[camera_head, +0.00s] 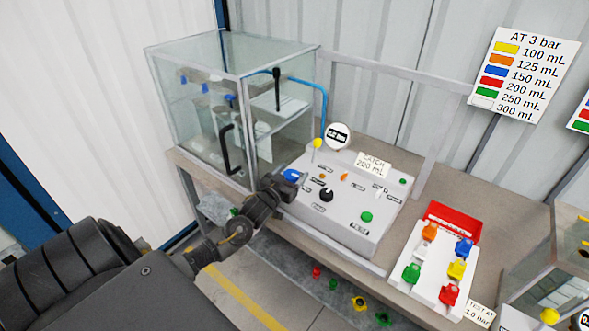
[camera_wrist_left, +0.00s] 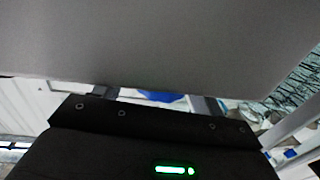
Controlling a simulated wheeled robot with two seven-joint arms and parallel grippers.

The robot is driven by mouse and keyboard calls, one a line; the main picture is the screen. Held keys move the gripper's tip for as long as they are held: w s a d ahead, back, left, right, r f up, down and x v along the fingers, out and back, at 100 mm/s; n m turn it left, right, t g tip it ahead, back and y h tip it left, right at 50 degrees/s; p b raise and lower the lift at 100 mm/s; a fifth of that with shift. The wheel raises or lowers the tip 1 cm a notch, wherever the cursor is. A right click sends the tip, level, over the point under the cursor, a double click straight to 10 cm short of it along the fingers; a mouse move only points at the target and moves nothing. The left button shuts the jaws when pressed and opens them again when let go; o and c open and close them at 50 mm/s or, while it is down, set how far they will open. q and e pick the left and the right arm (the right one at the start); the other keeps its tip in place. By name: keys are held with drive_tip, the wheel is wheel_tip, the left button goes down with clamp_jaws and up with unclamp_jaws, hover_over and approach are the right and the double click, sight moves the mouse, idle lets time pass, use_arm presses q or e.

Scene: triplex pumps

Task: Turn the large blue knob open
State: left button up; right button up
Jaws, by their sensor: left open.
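The large blue knob (camera_head: 292,174) sits at the left rear of the sloped white control panel (camera_head: 353,225). My left gripper (camera_head: 287,186) is at the panel's left edge, right beside the knob and partly in front of it. In the left wrist view, the two finger ends stand apart, and the blue knob (camera_wrist_left: 162,97) shows between them. A grey surface covers most of the upper part of that view, so whether the fingers touch the knob cannot be told. My right gripper is not in view.
A glass cabinet (camera_head: 215,105) with a black handle stands behind and left of the panel. The panel also carries a black knob (camera_head: 326,195), a gauge (camera_head: 338,136) and green buttons. A white tray (camera_head: 434,268) of coloured parts lies to the right.

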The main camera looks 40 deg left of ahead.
use_arm(q)
drive_tip(key=shift+w+a, duration=0.1)
drive_tip(key=shift+w, duration=0.75)
drive_tip(key=shift+c, duration=0.3)
drive_tip(key=c, duration=0.9)
drive_tip(key=shift+m+h, duration=0.4)
drive_tip(key=shift+h, duration=0.3)
drive_tip(key=shift+m+h, duration=0.4)
drive_tip(key=shift+h, duration=0.2)
drive_tip(key=o, duration=1)
drive_tip(key=shift+c, duration=0.2)
